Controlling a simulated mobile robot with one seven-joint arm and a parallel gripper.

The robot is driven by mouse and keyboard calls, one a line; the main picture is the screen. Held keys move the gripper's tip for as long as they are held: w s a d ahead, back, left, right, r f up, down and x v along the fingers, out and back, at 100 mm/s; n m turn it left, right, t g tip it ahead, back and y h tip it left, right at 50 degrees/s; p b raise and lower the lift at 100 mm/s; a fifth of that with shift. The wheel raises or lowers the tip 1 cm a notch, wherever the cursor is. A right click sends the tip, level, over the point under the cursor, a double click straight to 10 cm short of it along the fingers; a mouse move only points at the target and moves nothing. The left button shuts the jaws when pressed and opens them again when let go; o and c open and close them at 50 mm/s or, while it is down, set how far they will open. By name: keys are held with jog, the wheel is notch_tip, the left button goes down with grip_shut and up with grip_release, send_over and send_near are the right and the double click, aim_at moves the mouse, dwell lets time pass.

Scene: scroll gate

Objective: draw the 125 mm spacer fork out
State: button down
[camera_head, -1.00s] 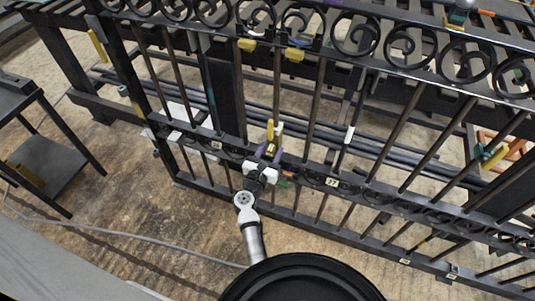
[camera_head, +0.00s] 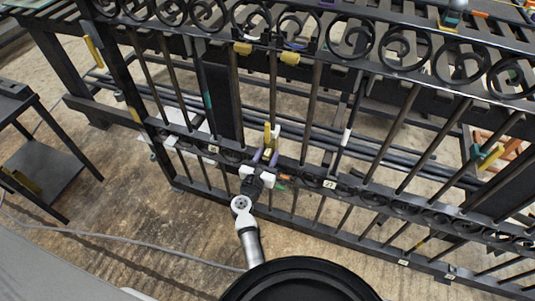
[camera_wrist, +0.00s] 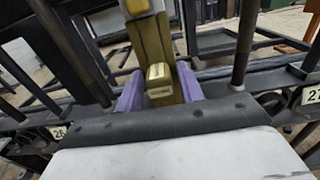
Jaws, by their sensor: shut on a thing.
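A yellow fork-like piece (camera_head: 267,137) stands upright at the gate's middle rail, between the number plates 26 (camera_head: 213,149) and 27 (camera_head: 329,184). In the wrist view it is a yellow bar with a raised block (camera_wrist: 160,76). No size marking is readable on it, so I cannot confirm 125 mm. My gripper (camera_head: 264,158) has its purple fingers shut on this yellow piece from both sides. The fingers also show in the wrist view (camera_wrist: 160,92). My dark palm edge hides the lower end of the piece and the rail behind it.
Scrollwork runs along the gate's top rail (camera_head: 400,75), with two yellow tabs (camera_head: 242,48) (camera_head: 290,58) hanging below it. Upright bars stand close on both sides of my gripper. A dark side table (camera_head: 45,160) stands at the left. The floor (camera_head: 190,215) before the gate is mostly clear.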

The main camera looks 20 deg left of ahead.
jog(key=shift+s+a, duration=0.1)
jog(key=shift+s, duration=2.2)
